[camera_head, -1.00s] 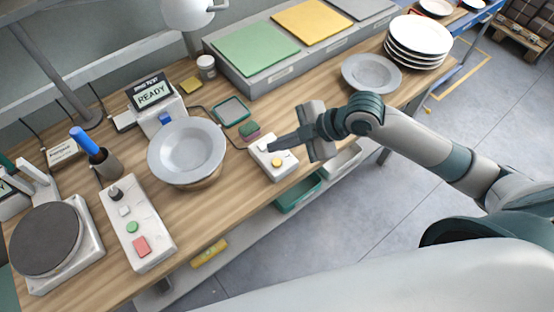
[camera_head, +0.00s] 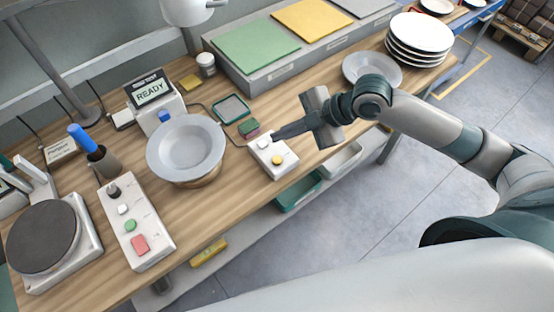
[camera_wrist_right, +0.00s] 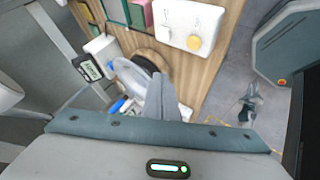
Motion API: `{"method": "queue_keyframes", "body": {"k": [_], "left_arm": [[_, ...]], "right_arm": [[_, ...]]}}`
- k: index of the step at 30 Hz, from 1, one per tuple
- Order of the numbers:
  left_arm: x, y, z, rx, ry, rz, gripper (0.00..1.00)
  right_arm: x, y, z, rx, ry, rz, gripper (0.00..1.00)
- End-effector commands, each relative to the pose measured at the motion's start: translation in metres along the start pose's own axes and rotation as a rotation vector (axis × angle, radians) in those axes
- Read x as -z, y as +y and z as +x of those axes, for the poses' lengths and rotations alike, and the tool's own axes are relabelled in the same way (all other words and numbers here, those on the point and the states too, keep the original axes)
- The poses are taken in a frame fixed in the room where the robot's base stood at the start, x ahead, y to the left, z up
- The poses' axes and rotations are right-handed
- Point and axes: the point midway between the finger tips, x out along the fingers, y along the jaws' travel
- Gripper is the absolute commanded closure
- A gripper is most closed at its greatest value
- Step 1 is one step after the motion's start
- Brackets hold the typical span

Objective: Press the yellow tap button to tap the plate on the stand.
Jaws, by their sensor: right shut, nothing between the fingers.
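The yellow tap button (camera_head: 277,160) is on a white control box (camera_head: 264,163) at the bench's front edge, beside a pale button. Both show in the right wrist view, the yellow button (camera_wrist_right: 194,42) on the white box (camera_wrist_right: 180,22). The grey plate (camera_head: 186,147) rests on the round stand (camera_head: 202,179) left of the box. The display (camera_head: 151,92) behind reads READY. My right gripper (camera_head: 276,135) is shut and empty, its fingertips just above the back edge of the box in the picture, apart from the yellow button. My left gripper is not in view.
A second control box (camera_head: 137,225) with red and green buttons and a round dark-topped device (camera_head: 45,238) stand at left. A green tray (camera_head: 231,109) and a sponge (camera_head: 249,128) lie behind the white box. Stacked plates (camera_head: 418,40) stand at the far right.

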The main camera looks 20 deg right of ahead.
Motion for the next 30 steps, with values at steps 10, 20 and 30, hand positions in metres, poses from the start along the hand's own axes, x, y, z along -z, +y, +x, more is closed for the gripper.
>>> {"method": "queue_keyframes", "body": {"k": [10, 20, 30], "left_arm": [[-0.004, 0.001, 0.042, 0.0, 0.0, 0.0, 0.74], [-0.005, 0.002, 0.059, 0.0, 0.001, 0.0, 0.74], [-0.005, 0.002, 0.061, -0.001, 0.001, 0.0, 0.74]], "right_arm": [[-0.022, -0.023, 0.031, 0.0, 0.0, 0.002, 1.0], [-0.036, -0.035, 0.049, 0.0, 0.0, 0.001, 1.0], [-0.038, -0.038, 0.052, 0.0, 0.0, 0.0, 1.0]]}}
